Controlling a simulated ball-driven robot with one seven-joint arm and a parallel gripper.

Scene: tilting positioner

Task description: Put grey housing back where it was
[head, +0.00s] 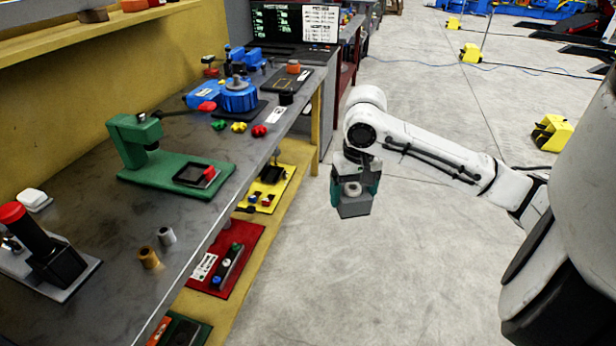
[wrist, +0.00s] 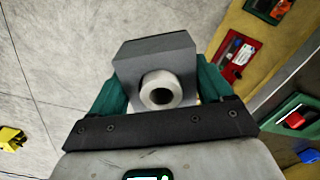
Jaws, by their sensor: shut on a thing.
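The grey housing (head: 353,208) is a block with a light round boss with a hole in it. My gripper (head: 356,184) is shut on the housing, with its teal fingers on both sides, and holds it in the air over the floor, right of the workbench. In the wrist view the housing (wrist: 157,60) sits between the teal fingers of my gripper (wrist: 157,92), the ring-shaped boss facing the camera. A blue round positioner (head: 238,95) stands on the bench toward the back. No housing shows on either.
The grey workbench (head: 95,200) runs along the left, its front edge near my gripper. It holds a red-topped device (head: 40,245), two small cylinders (head: 157,248) and several coloured knobs (head: 238,127). A lower yellow shelf holds a red plate (head: 235,262). Open floor lies right.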

